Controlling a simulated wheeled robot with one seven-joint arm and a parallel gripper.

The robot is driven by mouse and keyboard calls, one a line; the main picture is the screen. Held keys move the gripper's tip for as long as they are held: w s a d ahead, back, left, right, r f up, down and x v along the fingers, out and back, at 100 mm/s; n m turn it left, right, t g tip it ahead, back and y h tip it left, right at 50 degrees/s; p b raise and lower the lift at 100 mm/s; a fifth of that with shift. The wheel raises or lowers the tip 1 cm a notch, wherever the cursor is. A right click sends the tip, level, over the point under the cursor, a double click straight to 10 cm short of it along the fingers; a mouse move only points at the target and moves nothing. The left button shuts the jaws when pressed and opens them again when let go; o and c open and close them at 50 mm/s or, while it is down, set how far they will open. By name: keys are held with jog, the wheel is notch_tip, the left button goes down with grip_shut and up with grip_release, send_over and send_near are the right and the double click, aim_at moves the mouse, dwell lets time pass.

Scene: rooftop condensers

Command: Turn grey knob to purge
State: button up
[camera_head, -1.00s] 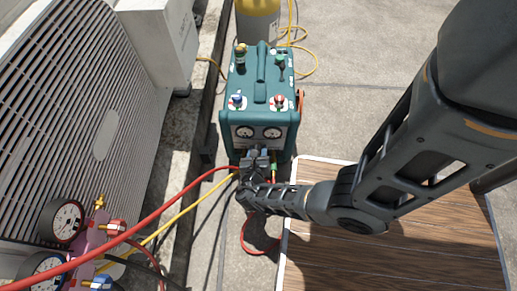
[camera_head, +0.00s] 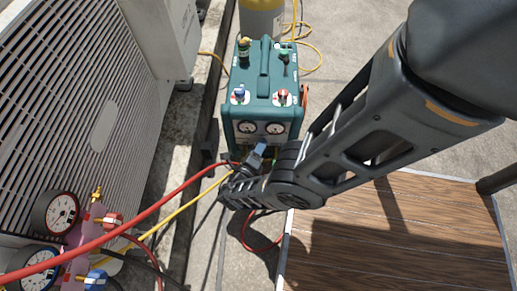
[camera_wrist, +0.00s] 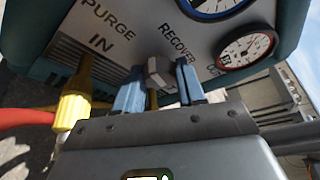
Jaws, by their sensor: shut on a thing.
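The teal recovery machine (camera_head: 263,98) stands on the concrete with its gauge panel toward me. In the wrist view its panel carries the words PURGE and RECOVER. The grey knob (camera_wrist: 158,72) sits on the lower panel, between the two blue fingertips of my gripper (camera_wrist: 158,84). My gripper is shut on it. The knob lies close to the word RECOVER, with PURGE to the left; I cannot tell which position it points to. In the head view my gripper (camera_head: 258,155) is tilted at the machine's lower front and hides the knob.
A yellow hose fitting (camera_wrist: 74,103) and red hose (camera_wrist: 25,117) are close left of my gripper. Pressure gauges (camera_wrist: 243,48) are above right. The condenser (camera_head: 85,90) stands left, a wooden board (camera_head: 400,240) lies right, and hoses (camera_head: 165,215) cross the front.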

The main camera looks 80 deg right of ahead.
jog(key=shift+f+n+g+h+b, duration=0.15)
jog(key=shift+n+g+h+b, duration=0.2)
jog(key=shift+n, duration=0.35)
jog(key=o, duration=1.1)
jog(key=shift+c, duration=0.2)
jog(key=v, duration=0.7)
jog(key=shift+a, duration=0.35)
jog(key=shift+w, duration=0.1)
